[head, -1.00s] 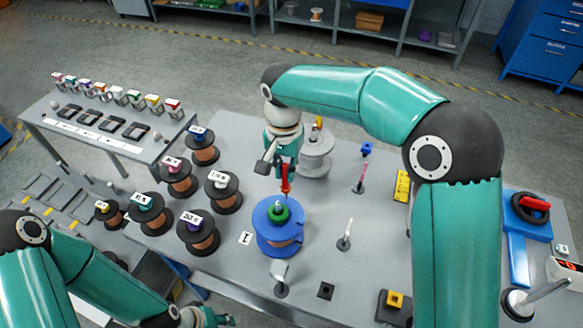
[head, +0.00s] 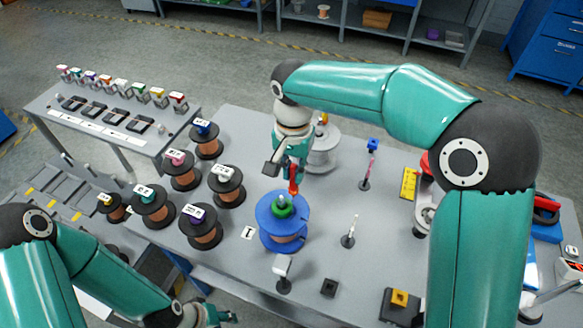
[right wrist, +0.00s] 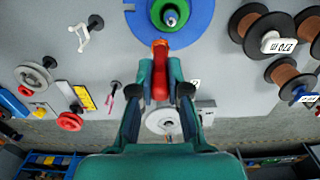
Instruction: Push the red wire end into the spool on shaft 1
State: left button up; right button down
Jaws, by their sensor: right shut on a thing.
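The blue spool (head: 266,233) with a green hub (head: 283,206) and copper winding stands upright on its shaft, behind the label "1" (head: 248,232). My right gripper (head: 292,172) is shut on the red wire end (head: 294,187), just above the far rim of the spool. In the right wrist view the red wire end (right wrist: 160,72) sits between the fingertips (right wrist: 160,88), at the rim of the blue spool (right wrist: 199,22). I cannot tell whether it touches the spool. My left gripper (head: 216,316) is low at the bottom edge, its jaws too unclear to read.
Several labelled copper spools (head: 226,186) stand to the left. A grey spool (head: 324,150) stands behind my right gripper. Thin posts (head: 350,232) stand to the right, and a white-headed post (head: 283,267) stands in front. A side table (head: 110,112) holds small coloured items.

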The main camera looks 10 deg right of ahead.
jog(key=s+d+f+b, duration=0.1)
jog(key=s+b, duration=0.3)
jog(key=s, duration=0.2)
dwell(1.1)
jog(key=shift+f+b, duration=0.8)
jog(key=shift+f, duration=0.25)
dwell(1.3)
dwell(0.4)
jog(key=c, duration=1.1)
grip_release()
jog(key=shift+o, duration=0.2)
jog(key=o, duration=0.3)
jog(key=shift+o, duration=0.2)
jog(key=shift+r, duration=0.15)
notch_tip(320, 180, up, 7)
jog(key=p, duration=0.6)
